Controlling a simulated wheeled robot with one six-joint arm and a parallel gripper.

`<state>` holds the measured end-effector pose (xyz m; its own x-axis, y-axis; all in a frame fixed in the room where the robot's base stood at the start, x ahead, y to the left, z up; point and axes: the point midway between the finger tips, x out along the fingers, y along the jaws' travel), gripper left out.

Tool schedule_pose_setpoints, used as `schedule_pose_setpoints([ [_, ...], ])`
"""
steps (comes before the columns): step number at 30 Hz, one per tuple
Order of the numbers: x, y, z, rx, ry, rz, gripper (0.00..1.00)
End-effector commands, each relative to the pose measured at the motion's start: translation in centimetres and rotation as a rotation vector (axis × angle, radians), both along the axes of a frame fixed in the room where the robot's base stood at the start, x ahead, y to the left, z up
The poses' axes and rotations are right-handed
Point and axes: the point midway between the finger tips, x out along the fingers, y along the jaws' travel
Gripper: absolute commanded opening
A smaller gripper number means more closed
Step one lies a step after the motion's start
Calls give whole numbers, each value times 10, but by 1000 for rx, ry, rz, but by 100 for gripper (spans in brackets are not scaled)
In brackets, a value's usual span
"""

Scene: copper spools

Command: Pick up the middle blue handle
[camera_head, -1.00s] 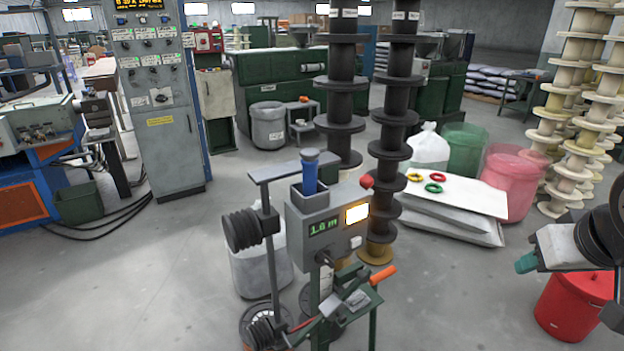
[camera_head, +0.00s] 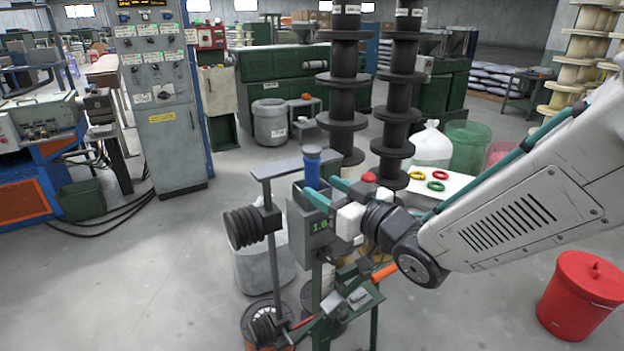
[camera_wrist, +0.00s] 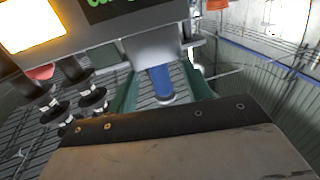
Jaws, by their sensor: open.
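The blue handle (camera_head: 311,168) stands upright in a small grey holder on the side of the grey meter box (camera_head: 312,232). My gripper (camera_head: 318,187) has come in from the right, at the level of the handle's lower part. Its two teal fingers are apart. In the wrist view the blue handle (camera_wrist: 161,82) shows between the fingers of my gripper (camera_wrist: 161,92), with a gap on each side. Whether the fingers reach fully around it I cannot tell. My wrist hides most of the meter box's right side in the head view.
A grey post with a crossarm (camera_head: 290,170) and a black ribbed roller (camera_head: 243,227) stand close left of the handle. Black spool stacks (camera_head: 343,95) rise just behind. An orange-handled lever (camera_head: 385,271) sits below. A red bin (camera_head: 582,295) stands at right.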

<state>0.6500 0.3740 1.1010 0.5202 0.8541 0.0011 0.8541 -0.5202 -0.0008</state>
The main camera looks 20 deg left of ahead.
Motion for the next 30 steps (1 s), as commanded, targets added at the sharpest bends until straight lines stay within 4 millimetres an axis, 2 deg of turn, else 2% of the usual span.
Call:
schedule_pose_setpoints([
  [10, 28, 38, 8, -1, 1, 0, 50],
  [19, 32, 43, 9, -2, 1, -3, 50],
  [20, 32, 43, 9, -2, 1, -3, 47],
  [25, 32, 43, 9, -2, 1, -2, 0],
  [30, 32, 43, 9, -1, 0, -2, 0],
])
